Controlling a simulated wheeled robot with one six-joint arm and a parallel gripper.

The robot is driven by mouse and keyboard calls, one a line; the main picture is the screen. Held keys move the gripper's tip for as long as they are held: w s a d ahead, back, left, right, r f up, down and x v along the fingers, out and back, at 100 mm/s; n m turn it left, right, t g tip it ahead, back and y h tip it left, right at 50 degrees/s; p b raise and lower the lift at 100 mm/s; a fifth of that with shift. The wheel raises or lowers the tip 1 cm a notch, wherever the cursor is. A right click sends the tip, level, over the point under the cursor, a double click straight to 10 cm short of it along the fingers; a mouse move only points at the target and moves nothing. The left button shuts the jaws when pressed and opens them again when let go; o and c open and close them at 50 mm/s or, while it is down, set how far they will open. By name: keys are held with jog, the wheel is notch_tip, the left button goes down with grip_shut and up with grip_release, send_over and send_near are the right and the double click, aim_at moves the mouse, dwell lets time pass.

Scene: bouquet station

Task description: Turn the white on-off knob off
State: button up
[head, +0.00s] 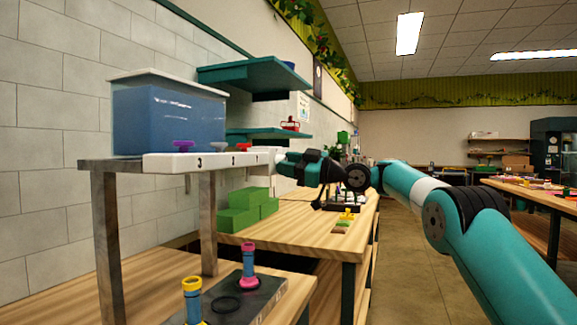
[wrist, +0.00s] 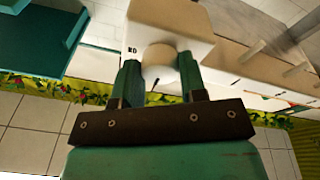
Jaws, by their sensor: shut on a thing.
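The white on-off knob (wrist: 158,58) is a round white cap on the end of a white panel (wrist: 165,18) in the wrist view. My gripper (wrist: 158,72) is shut on it, with one teal finger on each side. A small dark mark shows on the knob's lower part; I cannot tell its turn setting for sure.
The panel is on a raised shelf, with purple (head: 183,145), grey-white (head: 218,147) and red (head: 244,147) handles and a blue tank (head: 168,118) behind. Teal shelves (head: 250,72) hang above. Green blocks (head: 240,215) stand on the wooden table below. The aisle floor (head: 420,240) is clear.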

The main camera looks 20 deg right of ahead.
jog(key=o, duration=0.9)
jog(key=shift+b+v, duration=5.05)
jog(key=shift+v, duration=3.65)
